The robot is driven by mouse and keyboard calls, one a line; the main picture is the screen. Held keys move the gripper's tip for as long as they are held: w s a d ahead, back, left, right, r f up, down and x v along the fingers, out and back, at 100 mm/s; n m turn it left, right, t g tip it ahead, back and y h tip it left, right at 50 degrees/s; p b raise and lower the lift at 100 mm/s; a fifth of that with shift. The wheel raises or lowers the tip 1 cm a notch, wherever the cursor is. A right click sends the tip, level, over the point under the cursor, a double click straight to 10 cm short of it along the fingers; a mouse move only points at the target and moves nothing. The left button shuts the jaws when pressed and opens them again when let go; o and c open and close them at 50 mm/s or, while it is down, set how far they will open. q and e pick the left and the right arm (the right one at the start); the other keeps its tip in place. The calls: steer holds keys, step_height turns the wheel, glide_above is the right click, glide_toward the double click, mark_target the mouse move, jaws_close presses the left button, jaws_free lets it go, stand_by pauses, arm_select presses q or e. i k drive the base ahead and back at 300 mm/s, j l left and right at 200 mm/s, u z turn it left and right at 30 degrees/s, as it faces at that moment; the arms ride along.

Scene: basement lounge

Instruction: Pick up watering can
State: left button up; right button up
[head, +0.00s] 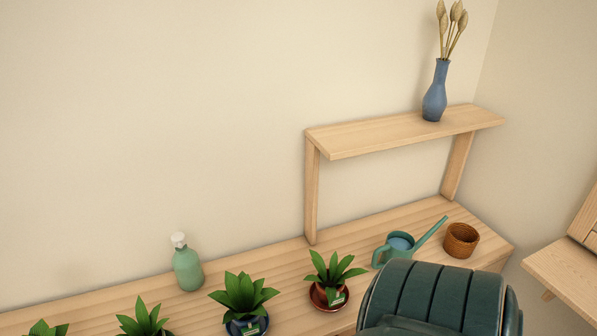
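A teal watering can (399,243) stands on the wooden bench (210,299) towards its right end, in front of the raised shelf. Its long spout points up and to the right, and its handle is on the left. Its lower right part is hidden behind a dark green ribbed rounded shape in the foreground, which I cannot identify for certain. Neither of my grippers shows in the head view.
A brown woven pot (461,241) stands right of the can. Potted plants (331,277) and a green bottle (187,267) stand to the left. A raised shelf (405,131) holds a blue vase (435,94). A wooden surface (567,276) is at the right.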

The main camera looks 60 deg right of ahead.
mark_target(398, 244)
steer(key=z, duration=2.55)
steer(key=i+l+u, duration=0.4)
steer(key=l, duration=0.25)
steer(key=i+l+u, duration=0.2)
steer(key=l, duration=0.2)
steer(key=i+l+u, duration=0.2)
steer(key=l, duration=0.2)
